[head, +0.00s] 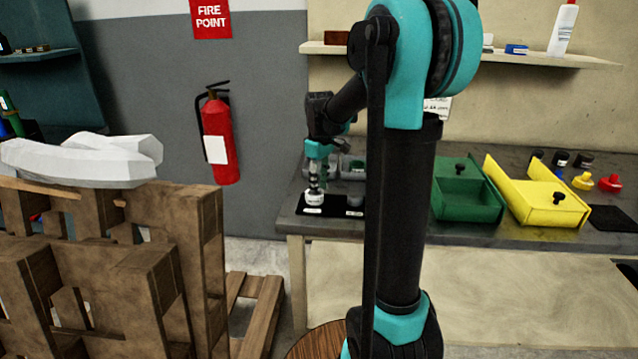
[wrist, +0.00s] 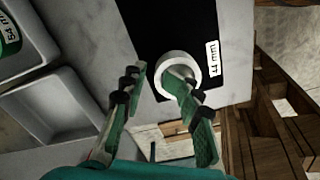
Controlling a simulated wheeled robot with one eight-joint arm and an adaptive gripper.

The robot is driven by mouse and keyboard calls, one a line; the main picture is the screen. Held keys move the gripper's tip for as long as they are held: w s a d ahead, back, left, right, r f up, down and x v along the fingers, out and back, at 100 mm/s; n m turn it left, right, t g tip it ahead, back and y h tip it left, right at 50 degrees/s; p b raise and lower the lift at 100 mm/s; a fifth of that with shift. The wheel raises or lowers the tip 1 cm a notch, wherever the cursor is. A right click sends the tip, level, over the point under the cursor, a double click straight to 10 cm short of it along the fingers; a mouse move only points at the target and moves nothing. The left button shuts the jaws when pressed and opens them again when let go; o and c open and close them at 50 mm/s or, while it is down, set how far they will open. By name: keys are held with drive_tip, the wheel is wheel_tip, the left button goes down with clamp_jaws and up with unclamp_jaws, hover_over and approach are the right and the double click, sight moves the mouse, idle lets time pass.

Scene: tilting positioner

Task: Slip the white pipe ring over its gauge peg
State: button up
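In the head view the white ring (head: 314,198) is at the mat's left end, under my gripper (head: 314,184). In the wrist view my gripper (wrist: 155,80) has its green fingers apart. The right finger crosses the ring's opening, and the left finger is outside the ring over the bare table. I cannot tell whether the fingers touch the ring. No peg shows clearly; the finger covers part of the ring's middle.
A grey round piece (head: 355,200) stands farther right on the mat. Grey bins (wrist: 75,95) lie left in the wrist view. A green box (head: 465,205) and a yellow box (head: 540,200) stand on the bench to the right. A wooden pallet stack (head: 150,260) stands left.

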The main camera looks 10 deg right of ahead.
drive_tip(key=shift+r, duration=0.1)
wheel_tip(320, 180, up, 12)
idle(0.6)
drive_tip(key=shift+s, duration=0.1)
idle(0.4)
